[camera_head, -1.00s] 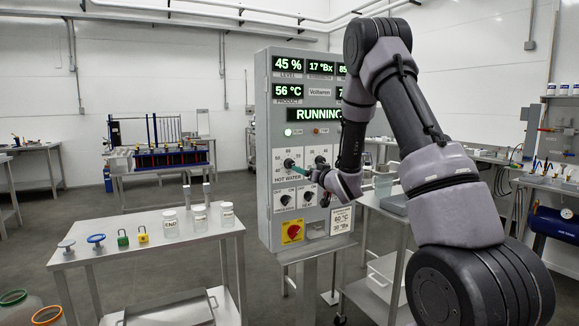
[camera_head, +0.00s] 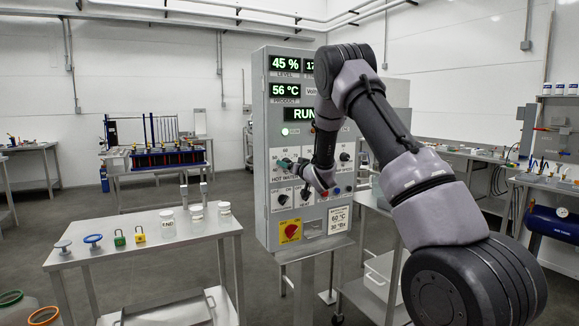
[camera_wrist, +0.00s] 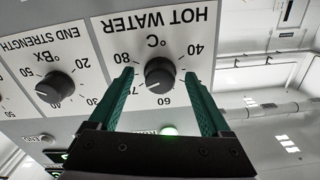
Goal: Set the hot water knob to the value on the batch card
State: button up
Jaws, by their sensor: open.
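The grey control panel (camera_head: 261,130) carries the black hot water knob (camera_wrist: 159,75), marked in °C, in the wrist view upside down. My gripper (camera_wrist: 160,78) is open, with one green finger on each side of this knob. I cannot tell whether the fingers touch it. The 60 mark lies close to the knob on the gripper side; the exact pointer setting is hard to read. In the head view my gripper (camera_head: 284,163) is at the panel's left side and hides most of that knob.
A red-on-yellow switch (camera_head: 290,231) sits low on the panel. A steel table (camera_head: 140,255) with jars and locks stands left.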

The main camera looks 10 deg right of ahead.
grip_shut()
jog(key=shift+n, duration=0.4)
jog(key=n, duration=1.3)
jog(key=shift+n, duration=0.3)
dwell(0.4)
grip_release()
